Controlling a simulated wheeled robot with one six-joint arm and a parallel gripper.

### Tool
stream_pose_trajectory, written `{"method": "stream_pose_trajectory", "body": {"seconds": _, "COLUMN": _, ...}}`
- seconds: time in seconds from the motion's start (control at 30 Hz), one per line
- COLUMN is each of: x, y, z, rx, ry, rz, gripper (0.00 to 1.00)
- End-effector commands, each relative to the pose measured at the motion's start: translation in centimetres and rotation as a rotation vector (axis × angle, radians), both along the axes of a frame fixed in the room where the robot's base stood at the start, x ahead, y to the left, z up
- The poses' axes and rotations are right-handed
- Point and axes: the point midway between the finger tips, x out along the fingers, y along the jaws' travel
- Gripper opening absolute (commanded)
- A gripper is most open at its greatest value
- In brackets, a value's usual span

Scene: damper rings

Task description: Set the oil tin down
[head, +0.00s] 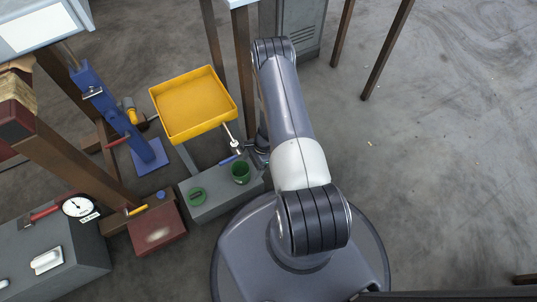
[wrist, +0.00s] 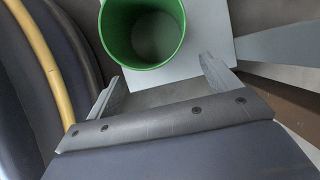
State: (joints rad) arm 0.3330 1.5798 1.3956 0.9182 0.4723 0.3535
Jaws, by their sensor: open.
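The oil tin, a green open-topped cylinder (head: 241,174), stands upright on a grey block (head: 212,205) near its right end. In the wrist view the tin (wrist: 120,30) shows from above, with its hollow inside visible, at the top of the picture. My gripper (wrist: 162,82) is open, its two fingers spread wide just below the tin in that view. The tin lies beyond the fingertips, and I see nothing held between them. In the head view my gripper (head: 259,157) is mostly hidden behind my arm, beside the tin.
A green round piece (head: 196,194) lies on the block's left part. A yellow tray (head: 193,104) stands behind. A blue stand (head: 120,120), a dark red box (head: 157,230) and a grey box with a dial gauge (head: 78,207) are to the left. The floor at right is clear.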

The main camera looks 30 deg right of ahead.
Motion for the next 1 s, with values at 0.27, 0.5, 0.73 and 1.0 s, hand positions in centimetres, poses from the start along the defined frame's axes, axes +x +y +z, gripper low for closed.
{"method": "stream_pose_trajectory", "body": {"seconds": 0.27, "x": 0.0, "y": -6.1, "z": 0.0, "rx": 0.0, "ry": -0.001, "rz": -0.004, "gripper": 0.84}}
{"method": "stream_pose_trajectory", "body": {"seconds": 0.5, "x": 0.1, "y": -8.5, "z": 0.0, "rx": 0.0, "ry": -0.001, "rz": 0.001, "gripper": 0.84}}
{"method": "stream_pose_trajectory", "body": {"seconds": 0.73, "x": 0.0, "y": -8.7, "z": 0.0, "rx": 0.0, "ry": 0.0, "rz": 0.001, "gripper": 0.84}}
{"method": "stream_pose_trajectory", "body": {"seconds": 1.0, "x": 0.0, "y": -8.7, "z": 0.0, "rx": 0.0, "ry": -0.001, "rz": 0.002, "gripper": 0.84}}
